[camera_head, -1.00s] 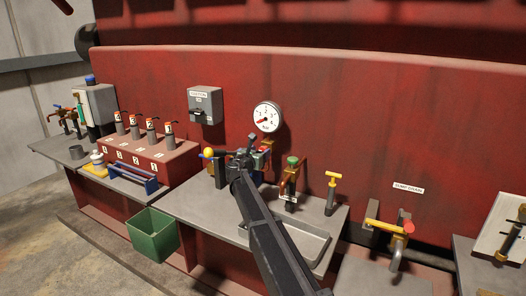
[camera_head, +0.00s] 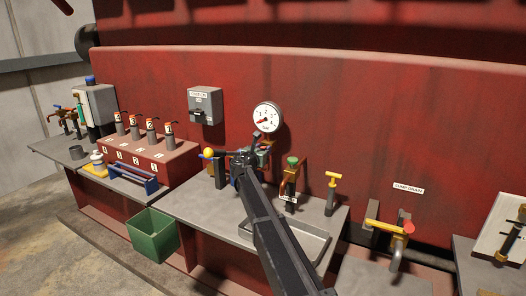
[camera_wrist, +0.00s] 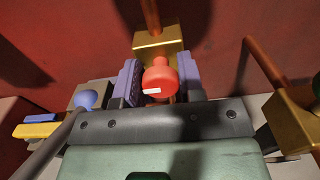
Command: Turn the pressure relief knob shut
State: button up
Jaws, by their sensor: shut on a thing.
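The red knob (camera_wrist: 160,78) with a white mark on its face sits in front of a brass block (camera_wrist: 155,45) on a copper pipe in the wrist view. My gripper (camera_wrist: 158,82) has its purple pads on the left and right sides of the knob and is shut on it. In the head view my gripper (camera_head: 250,157) is at the pipework just below the round pressure gauge (camera_head: 267,117). There my arm and wrist hide the knob. No label for the knob is readable.
In the head view, a green-topped valve (camera_head: 293,161) and a yellow T-handle (camera_head: 333,175) stand to the right. A yellow ball-ended lever (camera_head: 208,152) is close on the left. A shallow grey tray (camera_head: 318,242) lies under my arm. In the wrist view, a brass fitting (camera_wrist: 296,108) is at right.

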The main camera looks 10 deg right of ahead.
jog(key=shift+m, duration=0.3)
jog(key=m, duration=0.3)
jog(key=shift+m, duration=0.3)
jog(key=m, duration=0.4)
jog(key=shift+s+d+m, duration=0.1)
jog(key=shift+m, duration=0.2)
jog(key=m, duration=0.4)
jog(key=shift+f+m, duration=0.1)
jog(key=shift+m, duration=0.2)
jog(key=m, duration=0.4)
jog(key=shift+m, duration=0.3)
jog(key=o, duration=0.9)
